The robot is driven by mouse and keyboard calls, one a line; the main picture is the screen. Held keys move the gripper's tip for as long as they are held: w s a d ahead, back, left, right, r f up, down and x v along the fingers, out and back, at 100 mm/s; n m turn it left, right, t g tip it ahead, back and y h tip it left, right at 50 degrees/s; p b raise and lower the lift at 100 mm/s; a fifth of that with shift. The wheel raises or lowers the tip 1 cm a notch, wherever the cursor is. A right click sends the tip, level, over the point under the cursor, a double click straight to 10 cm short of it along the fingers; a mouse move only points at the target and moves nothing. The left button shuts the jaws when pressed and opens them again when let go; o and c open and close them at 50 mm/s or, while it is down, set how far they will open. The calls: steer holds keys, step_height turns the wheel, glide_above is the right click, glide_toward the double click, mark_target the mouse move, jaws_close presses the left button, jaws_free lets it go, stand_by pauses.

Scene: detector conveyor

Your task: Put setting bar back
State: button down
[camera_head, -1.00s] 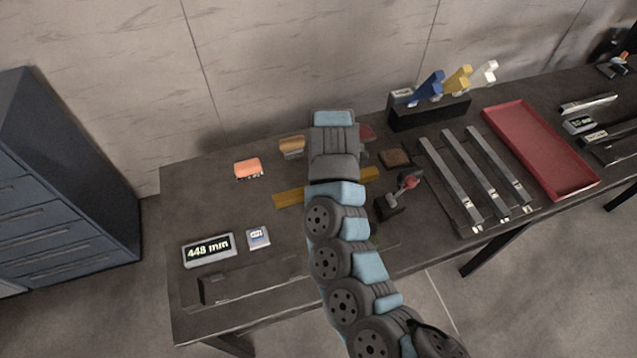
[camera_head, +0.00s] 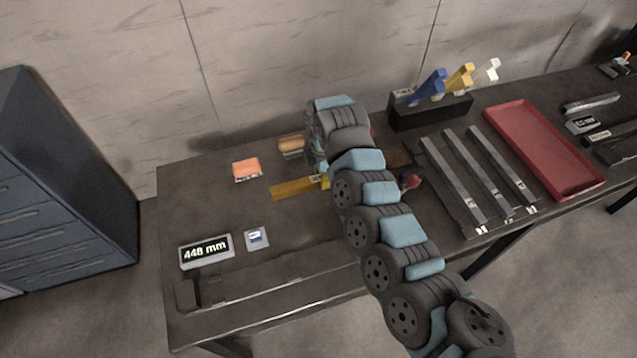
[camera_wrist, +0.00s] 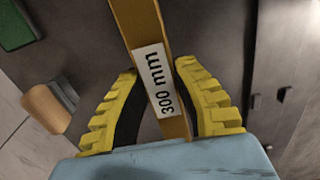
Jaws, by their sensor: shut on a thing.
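The setting bar is a flat gold bar (camera_wrist: 130,22) with a white "300 mm" label in the wrist view. My gripper (camera_wrist: 157,70) is shut on it, with a yellow ribbed finger on each side of the label. In the head view the left part of the bar (camera_head: 293,188) shows above or on the dark table, to the left of my wrist. I cannot tell how far the bar is from the table.
A dark rail (camera_head: 290,282) runs along the front edge, behind which a "448 mm" display (camera_head: 206,250) stands. Three grey bars (camera_head: 462,180), a red tray (camera_head: 560,160) and a holder (camera_head: 430,114) with coloured handles stand right.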

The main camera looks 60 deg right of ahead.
mark_target(318, 176)
steer(key=shift+w+d+f, duration=0.3)
steer(key=shift+d+f, duration=0.05)
steer(key=shift+f, duration=0.15)
steer(key=shift+w+d+f, duration=0.3)
steer(key=shift+f, duration=0.15)
steer(key=shift+w+d+f+b, duration=0.1)
steer(key=shift+w+f+b, duration=0.1)
steer(key=shift+f, duration=0.15)
steer(key=shift+w+d+f+b, duration=0.1)
steer(key=shift+f+b, duration=0.05)
steer(key=shift+f, duration=0.15)
steer(key=shift+w+d+f, duration=0.25)
steer(key=shift+d+f, duration=0.2)
steer(key=shift+d, duration=0.05)
steer(key=shift+w+f+b, duration=0.15)
steer(key=shift+f+b, duration=0.2)
steer(key=shift+f, duration=0.1)
steer(key=shift+w+d+f+b, duration=0.35)
steer(key=shift+w+d+f, duration=0.05)
steer(key=shift+d, duration=0.1)
step_height(318, 176, down, 3)
steer(key=shift+s+a+b, duration=0.1)
steer(key=shift+s+b, duration=0.05)
steer(key=shift+b, duration=0.2)
steer(key=shift+f, duration=0.1)
steer(key=c, duration=1)
jaws_free()
